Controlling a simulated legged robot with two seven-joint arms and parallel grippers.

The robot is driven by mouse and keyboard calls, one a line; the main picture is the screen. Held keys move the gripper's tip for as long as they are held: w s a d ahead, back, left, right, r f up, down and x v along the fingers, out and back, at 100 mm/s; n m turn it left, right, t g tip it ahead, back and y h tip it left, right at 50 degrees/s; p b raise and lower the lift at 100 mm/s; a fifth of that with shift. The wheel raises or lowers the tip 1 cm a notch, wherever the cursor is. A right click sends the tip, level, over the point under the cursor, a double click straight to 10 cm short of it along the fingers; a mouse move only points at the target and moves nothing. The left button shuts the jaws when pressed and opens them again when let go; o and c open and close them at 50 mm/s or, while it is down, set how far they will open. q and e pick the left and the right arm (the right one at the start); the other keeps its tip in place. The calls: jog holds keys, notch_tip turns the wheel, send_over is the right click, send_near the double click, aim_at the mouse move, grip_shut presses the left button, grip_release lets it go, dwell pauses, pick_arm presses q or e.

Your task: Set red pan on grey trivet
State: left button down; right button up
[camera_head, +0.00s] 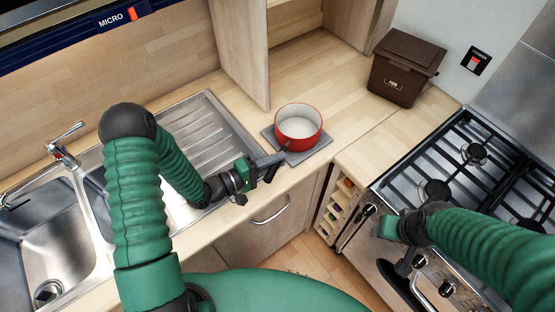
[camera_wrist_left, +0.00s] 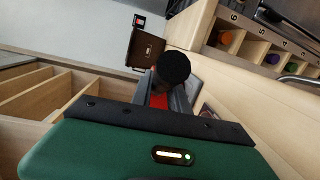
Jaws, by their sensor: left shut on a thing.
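The red pan (camera_head: 298,125), with a white inside, sits upright on the grey trivet (camera_head: 318,153) on the worktop, right of the sink. The trivet shows around the pan's near side. My left gripper (camera_head: 272,162) is at the pan's near-left side, shut on its dark handle. In the left wrist view a patch of red pan (camera_wrist_left: 159,100) shows between the fingers, with a round black end (camera_wrist_left: 173,66) in front. The fingers hide most of the handle. My right gripper (camera_head: 398,270) is in front of the cooker, apart from the pan; its jaws are unclear.
A steel sink with drainer (camera_head: 207,135) lies left of the pan. A brown bin (camera_head: 404,68) stands at the back right. The gas cooker (camera_head: 478,150) is at right. A wooden upright panel (camera_head: 240,50) rises behind the pan. Worktop right of the pan is clear.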

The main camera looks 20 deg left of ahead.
pick_arm(q)
jog(key=shift+a, duration=0.25)
jog(key=shift+d, duration=0.1)
jog(key=c, duration=1.2)
grip_release()
jog(key=shift+d+f, duration=0.1)
jog(key=shift+d, duration=0.05)
jog(key=shift+f, duration=0.1)
